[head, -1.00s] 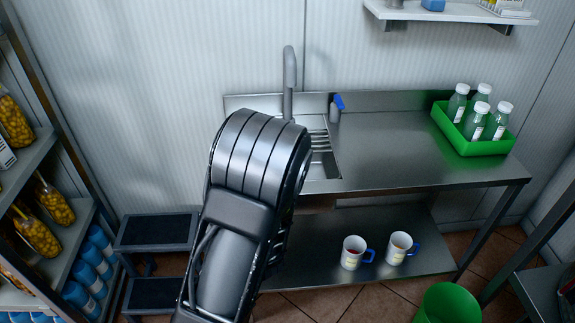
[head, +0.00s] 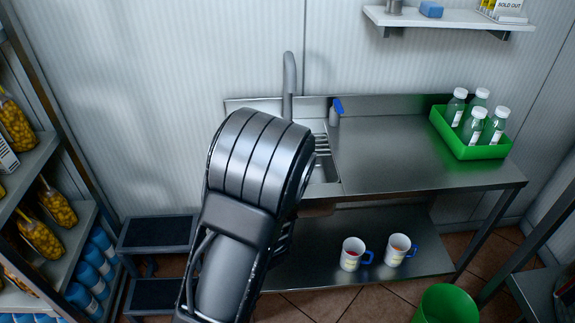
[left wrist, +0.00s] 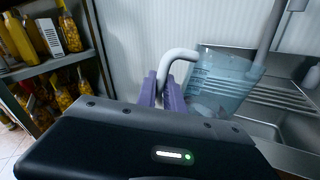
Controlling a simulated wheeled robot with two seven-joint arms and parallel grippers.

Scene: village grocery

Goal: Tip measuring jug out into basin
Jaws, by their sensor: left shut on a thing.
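The measuring jug (left wrist: 222,82) is clear bluish plastic with marks on its side and a pale handle (left wrist: 182,56). It shows in the left wrist view, looking close to upright with a slight lean. My left gripper (left wrist: 162,90) has purple fingers shut on the handle. The jug is beside and partly over the steel basin (left wrist: 262,130); whether anything is in it I cannot tell. In the head view, my left arm hides the jug, the gripper and much of the basin (head: 326,172). My right gripper is in neither view.
A tap (head: 289,80) rises behind the basin. A spray bottle (head: 335,112) stands right of it. A green crate (head: 470,150) of bottles sits on the counter's right end. Two mugs (head: 352,254) stand on the lower shelf. Stocked shelves (head: 50,175) are at the left.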

